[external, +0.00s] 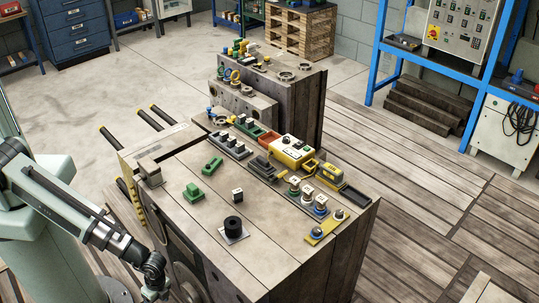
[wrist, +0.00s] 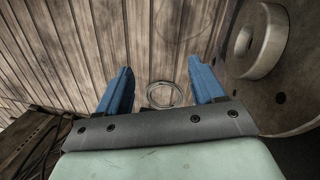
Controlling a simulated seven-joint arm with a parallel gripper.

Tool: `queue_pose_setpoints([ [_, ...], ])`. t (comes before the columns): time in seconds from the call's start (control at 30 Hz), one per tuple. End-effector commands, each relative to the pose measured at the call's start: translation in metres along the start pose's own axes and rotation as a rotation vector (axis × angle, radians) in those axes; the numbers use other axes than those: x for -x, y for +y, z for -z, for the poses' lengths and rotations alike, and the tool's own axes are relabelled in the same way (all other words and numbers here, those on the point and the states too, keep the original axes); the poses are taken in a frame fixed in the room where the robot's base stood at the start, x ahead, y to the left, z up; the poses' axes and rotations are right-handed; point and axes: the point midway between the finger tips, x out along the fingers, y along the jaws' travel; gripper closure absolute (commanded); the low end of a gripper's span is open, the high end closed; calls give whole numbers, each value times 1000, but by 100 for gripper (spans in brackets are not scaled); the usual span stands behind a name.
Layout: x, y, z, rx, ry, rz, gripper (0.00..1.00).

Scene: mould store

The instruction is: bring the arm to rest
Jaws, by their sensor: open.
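My gripper (wrist: 160,72) shows in the wrist view with its two blue fingers spread wide and nothing between them. It points down toward the plank floor (wrist: 90,40). A round metal ring (wrist: 165,95) lies beyond the fingers, apart from them. In the external view my arm hangs low at the left, its wrist beside the near left side of the big workbench block (external: 265,225). The fingers are too small to make out there.
The block's top holds green blocks (external: 193,193), a black cylinder (external: 233,225), a yellow control box (external: 293,151) and several knobs. Dark bars (external: 143,118) jut from its left side. A round metal part (wrist: 265,60) is close at the right in the wrist view. Floor right of the block is clear.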

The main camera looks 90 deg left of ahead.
Motion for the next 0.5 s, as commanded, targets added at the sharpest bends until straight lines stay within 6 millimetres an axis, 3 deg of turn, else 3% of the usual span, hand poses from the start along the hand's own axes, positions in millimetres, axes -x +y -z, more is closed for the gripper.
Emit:
queue_pose_setpoints([
  [0.03, -10, -4, -25, 47, -38, -7, 32],
  [0.1, -23, -7, -54, 108, -87, -13, 32],
  [0.5, -70, -3, -209, 436, -359, -34, 32],
])
